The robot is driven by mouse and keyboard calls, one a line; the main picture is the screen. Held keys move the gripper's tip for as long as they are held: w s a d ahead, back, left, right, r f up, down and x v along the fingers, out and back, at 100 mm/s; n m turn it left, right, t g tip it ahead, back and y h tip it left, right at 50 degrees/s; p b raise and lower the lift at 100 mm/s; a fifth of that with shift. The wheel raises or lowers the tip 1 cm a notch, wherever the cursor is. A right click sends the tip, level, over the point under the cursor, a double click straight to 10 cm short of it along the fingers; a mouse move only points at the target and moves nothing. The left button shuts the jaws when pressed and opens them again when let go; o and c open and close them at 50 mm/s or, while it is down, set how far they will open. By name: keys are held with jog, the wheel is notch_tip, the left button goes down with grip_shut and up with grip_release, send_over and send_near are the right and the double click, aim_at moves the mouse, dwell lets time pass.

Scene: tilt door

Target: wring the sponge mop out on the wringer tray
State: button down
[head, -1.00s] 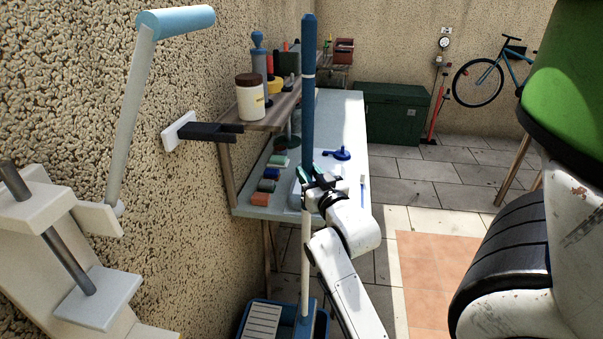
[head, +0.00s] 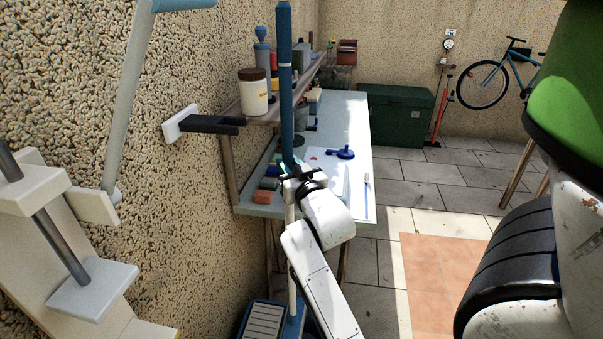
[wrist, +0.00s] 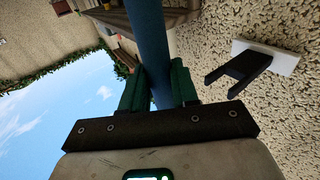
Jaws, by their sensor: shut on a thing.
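The mop's upright handle (head: 285,85) is blue on top and white below, and leans slightly in the head view. My gripper (head: 291,171) is shut on the blue part of the handle near its lower end. In the wrist view my gripper's green fingers (wrist: 158,85) stand on both sides of the blue handle (wrist: 150,45). A blue bucket (head: 308,326) at the bottom edge carries the white slatted wringer tray (head: 264,320). The white pole runs down beside the tray. The mop's sponge head is hidden, so I cannot tell whether it touches the tray.
A black forked wall holder (head: 210,127) is left of the handle; it also shows in the wrist view (wrist: 238,72). A workbench (head: 345,120) with small items stands behind, below a shelf (head: 262,112). A white wall fixture with a lever (head: 125,100) is at left. Tiled floor lies right.

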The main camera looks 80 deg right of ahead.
jog(key=w+a+b, duration=0.1)
jog(key=w+b, duration=0.6)
jog(key=w, duration=0.7)
jog(key=shift+w, duration=0.2)
jog(key=shift+r, duration=0.1)
jog(key=c, duration=1.4)
grip_release()
grip_shut()
jog(key=shift+f, duration=0.2)
jog(key=shift+f+b, duration=2.45)
jog(key=shift+f, duration=0.15)
